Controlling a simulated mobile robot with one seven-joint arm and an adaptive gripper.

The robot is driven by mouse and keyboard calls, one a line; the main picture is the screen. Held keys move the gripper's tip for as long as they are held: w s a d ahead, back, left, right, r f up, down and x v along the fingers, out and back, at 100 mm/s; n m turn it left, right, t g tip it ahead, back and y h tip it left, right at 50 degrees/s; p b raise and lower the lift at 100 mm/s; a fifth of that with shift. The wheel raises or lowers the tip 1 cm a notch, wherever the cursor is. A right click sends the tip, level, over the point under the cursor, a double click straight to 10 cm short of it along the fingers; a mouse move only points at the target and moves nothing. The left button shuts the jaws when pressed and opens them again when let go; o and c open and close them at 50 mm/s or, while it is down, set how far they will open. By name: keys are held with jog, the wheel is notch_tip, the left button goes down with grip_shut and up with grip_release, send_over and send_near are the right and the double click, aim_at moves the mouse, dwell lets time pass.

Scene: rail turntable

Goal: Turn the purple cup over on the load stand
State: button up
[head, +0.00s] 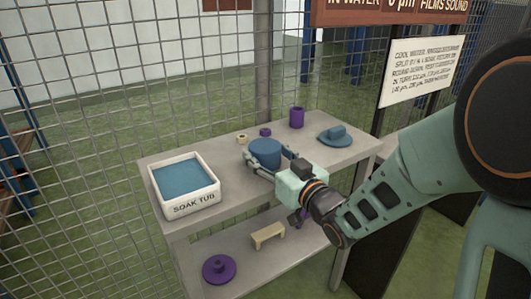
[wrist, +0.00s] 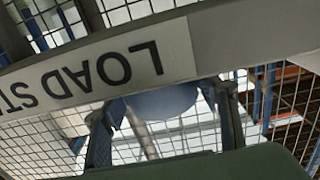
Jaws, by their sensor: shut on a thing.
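The purple cup (head: 297,117) stands on the far side of the load stand's top (head: 345,153), apart from my gripper. I cannot tell which way up it is. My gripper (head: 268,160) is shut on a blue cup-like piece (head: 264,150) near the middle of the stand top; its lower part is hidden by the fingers. The wrist view shows the blue piece (wrist: 165,102) between the two fingers, with the stand's label (wrist: 90,75) upside down. I cannot tell if the piece touches the stand.
A white soak tub (head: 190,208) with blue inside stands at the left end. A blue lidded piece (head: 335,136) lies at the right. Small purple (head: 265,132) and beige (head: 241,138) rings lie behind. The lower shelf holds a purple disc (head: 219,269) and beige bench (head: 268,235).

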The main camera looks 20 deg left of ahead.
jog(key=shift+f, duration=0.25)
jog(key=o, duration=1.4)
jog(key=shift+o, duration=0.2)
jog(key=v, duration=0.7)
jog(key=shift+s+d, duration=0.15)
jog(key=shift+d, duration=0.1)
